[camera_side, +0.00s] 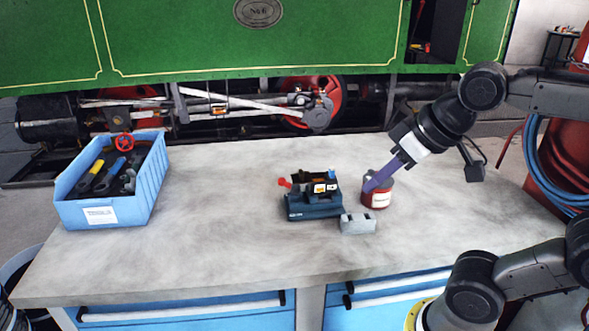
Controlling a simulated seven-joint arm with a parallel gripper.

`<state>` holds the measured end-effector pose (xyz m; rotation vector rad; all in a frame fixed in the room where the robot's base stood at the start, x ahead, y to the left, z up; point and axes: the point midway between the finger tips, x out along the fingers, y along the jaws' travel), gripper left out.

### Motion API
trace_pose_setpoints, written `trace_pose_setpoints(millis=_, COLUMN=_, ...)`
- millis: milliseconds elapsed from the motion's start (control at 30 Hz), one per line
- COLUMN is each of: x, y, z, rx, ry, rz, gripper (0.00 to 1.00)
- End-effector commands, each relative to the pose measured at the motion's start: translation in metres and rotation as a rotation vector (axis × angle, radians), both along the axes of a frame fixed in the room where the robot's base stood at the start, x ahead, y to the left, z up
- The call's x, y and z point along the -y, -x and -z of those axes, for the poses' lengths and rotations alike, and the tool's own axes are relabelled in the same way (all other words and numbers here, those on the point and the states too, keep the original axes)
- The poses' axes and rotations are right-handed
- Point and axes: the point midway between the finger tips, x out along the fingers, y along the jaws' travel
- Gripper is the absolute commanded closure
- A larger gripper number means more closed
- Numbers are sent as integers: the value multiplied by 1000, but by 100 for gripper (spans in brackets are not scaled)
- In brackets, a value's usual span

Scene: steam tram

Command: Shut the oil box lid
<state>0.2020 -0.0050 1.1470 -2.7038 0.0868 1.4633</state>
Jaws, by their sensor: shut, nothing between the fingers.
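A small dark blue box (314,206), which I take for the oil box, stands on the middle of the workbench. It has a black upper part (317,182) with yellow and white labels and a red knob on its left. I cannot tell from this view which part is the lid or how far open it stands. My gripper (371,186) has purple fingers and comes down from the upper right. It is shut and empty, to the right of the box and apart from it. Its tips overlap a red tin (377,200) in the picture; I cannot tell whether they touch it.
A grey metal block (358,224) lies just in front of the box's right side. A blue bin (151,184) with tools and a red handwheel stands at the left of the bench (222,236). The bench between bin and box is clear. A green tram (250,45) stands behind.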

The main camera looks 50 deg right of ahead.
Motion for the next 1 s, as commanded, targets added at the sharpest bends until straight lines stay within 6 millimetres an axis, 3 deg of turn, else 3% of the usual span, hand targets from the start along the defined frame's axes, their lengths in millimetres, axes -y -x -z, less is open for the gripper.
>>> trace_pose_setpoints(millis=100, x=9, y=-44, z=-33, rx=13, ry=-8, rz=59, gripper=100)
trace_pose_setpoints(millis=200, x=20, y=-81, z=-51, rx=13, ry=-14, rz=108, gripper=100)
trace_pose_setpoints(millis=333, x=38, y=-135, z=-65, rx=2, ry=-21, rz=176, gripper=100)
trace_pose_setpoints(millis=467, x=62, y=-187, z=-65, rx=-18, ry=-24, rz=241, gripper=100)
trace_pose_setpoints(millis=667, x=107, y=-262, z=-39, rx=-66, ry=-30, rz=334, gripper=100)
trace_pose_setpoints(millis=800, x=142, y=-303, z=-3, rx=-117, ry=-32, rz=388, gripper=100)
trace_pose_setpoints(millis=1000, x=175, y=-326, z=53, rx=-198, ry=-38, rz=434, gripper=100)
